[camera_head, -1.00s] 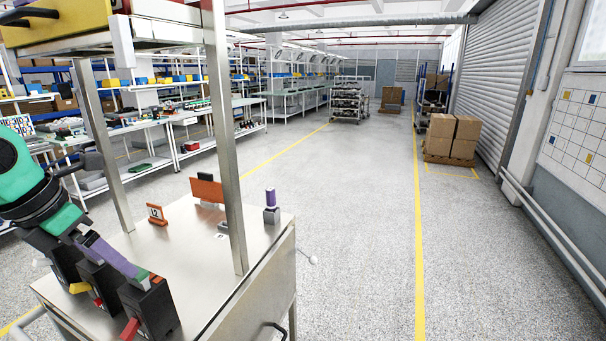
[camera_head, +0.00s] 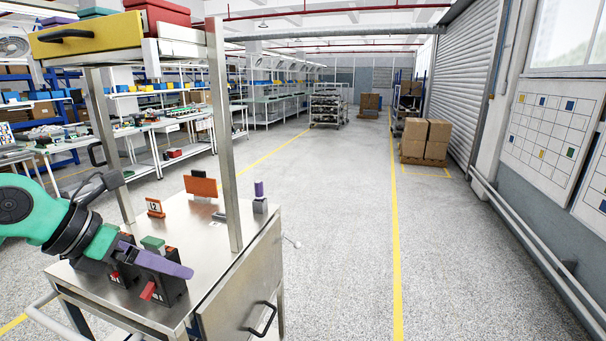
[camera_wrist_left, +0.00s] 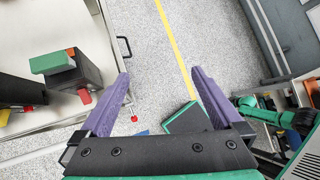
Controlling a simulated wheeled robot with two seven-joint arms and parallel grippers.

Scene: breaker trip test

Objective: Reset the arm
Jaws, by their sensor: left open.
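My left gripper (camera_head: 158,258) is open and empty, with purple fingers, at the front of the steel cart (camera_head: 205,232). A black breaker (camera_head: 170,286) with a red lever (camera_head: 148,290) stands on the cart, partly hidden behind a finger. It also shows in the left wrist view (camera_wrist_left: 80,72), left of the fingers and apart from them, with a green block and red lever. Another black breaker (camera_head: 118,277) is mostly hidden by the arm. My right gripper is not in view.
An orange plate (camera_head: 201,187), a small "L2" sign (camera_head: 155,207) and a purple-topped post (camera_head: 259,195) stand farther back on the cart. Steel uprights (camera_head: 222,140) carry a shelf with a yellow front (camera_head: 85,38).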

